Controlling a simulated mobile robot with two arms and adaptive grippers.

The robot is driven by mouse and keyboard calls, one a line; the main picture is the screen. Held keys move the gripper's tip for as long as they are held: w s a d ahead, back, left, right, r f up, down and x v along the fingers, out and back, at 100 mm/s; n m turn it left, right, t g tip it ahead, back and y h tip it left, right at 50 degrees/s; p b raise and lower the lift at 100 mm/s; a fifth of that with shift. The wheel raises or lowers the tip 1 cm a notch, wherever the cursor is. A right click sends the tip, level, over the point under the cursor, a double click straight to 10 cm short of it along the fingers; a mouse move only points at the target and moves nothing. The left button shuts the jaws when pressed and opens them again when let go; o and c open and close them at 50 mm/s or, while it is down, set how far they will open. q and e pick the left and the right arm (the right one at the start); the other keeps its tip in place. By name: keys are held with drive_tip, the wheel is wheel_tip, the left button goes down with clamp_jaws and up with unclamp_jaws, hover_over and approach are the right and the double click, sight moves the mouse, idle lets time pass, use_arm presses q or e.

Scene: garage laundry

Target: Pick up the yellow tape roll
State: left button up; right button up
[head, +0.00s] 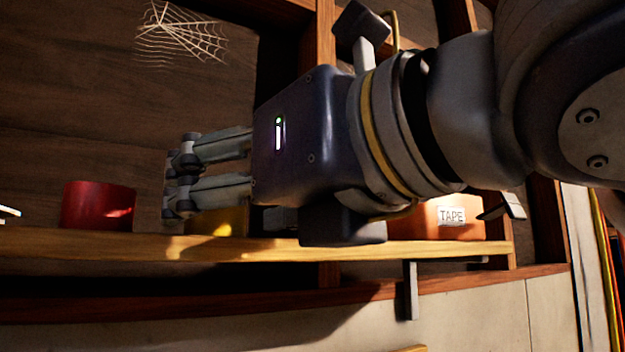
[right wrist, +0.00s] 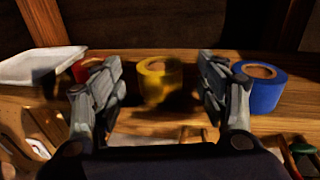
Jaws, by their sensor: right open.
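The yellow tape roll (right wrist: 157,80) lies on the wooden shelf (right wrist: 140,120) in the right wrist view, centred between the two fingers and a little beyond them. In the head view the roll (head: 222,224) is mostly hidden behind and below my right gripper (head: 178,178). My right gripper also shows in the right wrist view (right wrist: 160,68); its fingers are spread apart and empty, with no visible contact with the roll. My left gripper is not in view.
A red roll (head: 98,205) is left of the yellow one on the shelf. A blue tape roll (right wrist: 262,88) sits close by the right finger. A white tray (right wrist: 40,66) is at far left. An orange box labelled TAPE (head: 470,222) stands at the shelf's right.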

drive_tip(key=shift+p+x, duration=0.4)
drive_tip(key=shift+x, duration=0.75)
drive_tip(key=shift+c, duration=0.6)
drive_tip(key=c, duration=1)
drive_tip(key=shift+d+f, duration=0.1)
